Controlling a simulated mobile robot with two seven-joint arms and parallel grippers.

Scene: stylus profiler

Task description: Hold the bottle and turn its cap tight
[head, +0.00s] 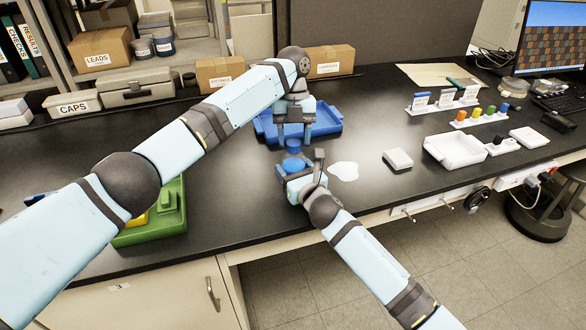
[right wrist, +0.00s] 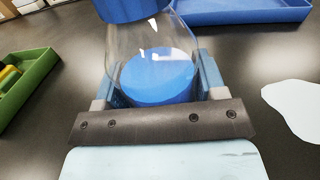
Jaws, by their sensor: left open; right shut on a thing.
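The clear bottle (right wrist: 180,35), with blue contents (right wrist: 158,75), is upright in my right gripper (right wrist: 155,95). In the head view, my right gripper (head: 297,180) is shut around its lower part, near the table's front. The blue cap (head: 294,146) is at the bottle's top; its lower part also shows at the upper edge of the right wrist view (right wrist: 130,8). I cannot tell how far it is seated. My left gripper (head: 294,138) points down, open, directly above the cap, its fingers apart on either side.
A blue tray (head: 328,127) lies just behind the grippers. A green bin (head: 172,222) is at the left, under my left arm. A white puddle-shaped patch (head: 344,171) and a pale block (head: 398,159) lie to the right. A white tray (head: 455,150) stands farther right.

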